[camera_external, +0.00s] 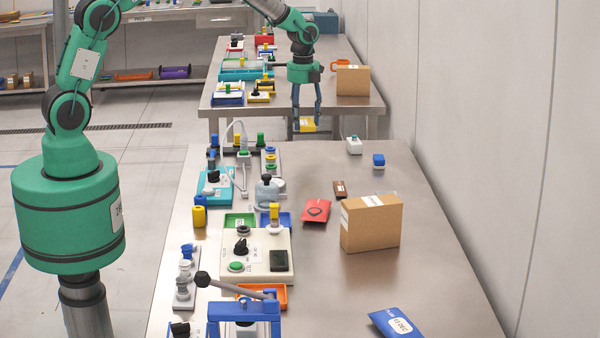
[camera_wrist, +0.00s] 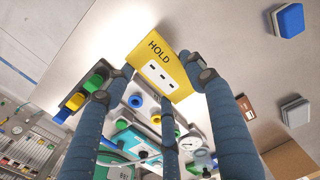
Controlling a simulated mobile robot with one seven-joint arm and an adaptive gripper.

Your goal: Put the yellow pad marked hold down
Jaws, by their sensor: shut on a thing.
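The yellow pad (camera_external: 307,126) is held in my gripper (camera_external: 305,118) beyond the far end of the near steel table, in the external view. In the wrist view the pad (camera_wrist: 173,62) shows its face with the word HOLD and a white patch with dark slots. My gripper (camera_wrist: 165,88) has its blue-grey fingers closed around the pad's edges. The pad looks raised; its exact height above the table is hard to tell.
The near table (camera_external: 345,290) has clear steel to the right of the middle. A cardboard box (camera_external: 371,222), a red packet (camera_external: 316,211), a blue-topped block (camera_external: 378,160) and a white block (camera_external: 354,145) stand on it. Devices and switches crowd its left side.

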